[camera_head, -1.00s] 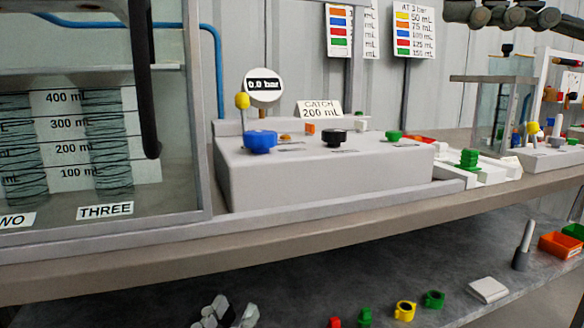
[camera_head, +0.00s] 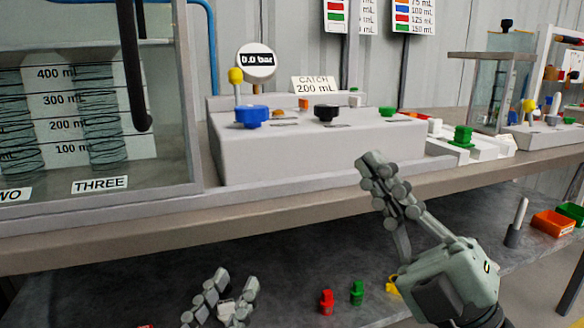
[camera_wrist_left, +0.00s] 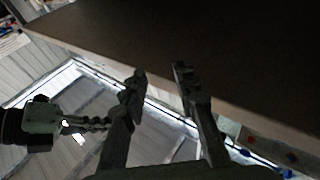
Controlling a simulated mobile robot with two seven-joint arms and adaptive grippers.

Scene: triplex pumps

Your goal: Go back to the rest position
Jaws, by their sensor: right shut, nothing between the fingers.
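My left gripper (camera_head: 236,278) is low at the bottom of the head view, in front of the lower shelf. Its fingers stand apart and hold nothing visible; the left wrist view shows the same gap (camera_wrist_left: 160,75). My right gripper (camera_head: 376,162) is right of the middle in the head view, its fingers together and empty, pointing up and left in front of the bench edge. It also shows in the left wrist view at the left (camera_wrist_left: 95,123). The right gripper is clear of the control box above it, as far as I can tell.
The bench (camera_head: 100,240) carries a glass tank (camera_head: 191,100), a grey control box (camera_head: 300,155) with knobs and a green part (camera_head: 462,136). The lower shelf (camera_head: 120,290) holds a red part (camera_head: 326,303), a green part (camera_head: 357,293) and a partly hidden yellow part (camera_head: 392,286). An orange bin (camera_head: 552,223) stands right.

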